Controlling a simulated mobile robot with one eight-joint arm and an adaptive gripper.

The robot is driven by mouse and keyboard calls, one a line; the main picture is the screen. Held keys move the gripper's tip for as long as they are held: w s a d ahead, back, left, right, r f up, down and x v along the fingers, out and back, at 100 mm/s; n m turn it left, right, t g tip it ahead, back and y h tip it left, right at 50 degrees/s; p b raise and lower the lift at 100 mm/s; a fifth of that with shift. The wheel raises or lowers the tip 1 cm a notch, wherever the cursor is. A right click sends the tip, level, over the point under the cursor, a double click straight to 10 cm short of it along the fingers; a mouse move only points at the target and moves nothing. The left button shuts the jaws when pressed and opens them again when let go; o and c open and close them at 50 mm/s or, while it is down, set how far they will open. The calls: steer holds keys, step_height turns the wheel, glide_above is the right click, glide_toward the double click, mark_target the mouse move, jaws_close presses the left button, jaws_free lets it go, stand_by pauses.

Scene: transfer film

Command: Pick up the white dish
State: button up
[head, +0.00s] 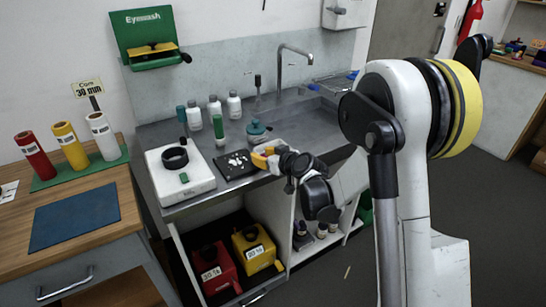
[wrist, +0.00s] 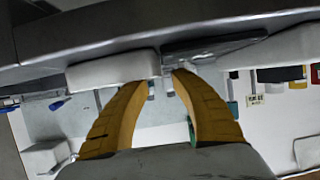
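The white dish (wrist: 112,70) shows in the wrist view as a shallow pale block close to the fingertips, on the grey worktop. In the head view the white dish (head: 270,143) is small and partly hidden behind my gripper. My gripper (head: 262,158) is at the worktop's front edge, with its yellow fingers pointing over the counter. In the wrist view my gripper (wrist: 165,76) has its two fingertips a small gap apart, with nothing visible held. The left fingertip overlaps the dish's near right corner in the picture; I cannot tell whether they touch.
A black tray (head: 223,171) with white pieces lies just left of my gripper. A white scale (head: 198,183), several bottles and a teal-topped vessel (head: 257,128) stand nearby. The faucet (head: 281,68) and sink are behind. An open cupboard with red and yellow containers is below.

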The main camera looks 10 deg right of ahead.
mark_target(257, 153)
steer(key=x, duration=0.3)
steer(key=shift+w+a+f+b, duration=0.15)
steer(key=shift+w+b, duration=0.05)
steer(key=shift+b, duration=0.2)
jaws_close()
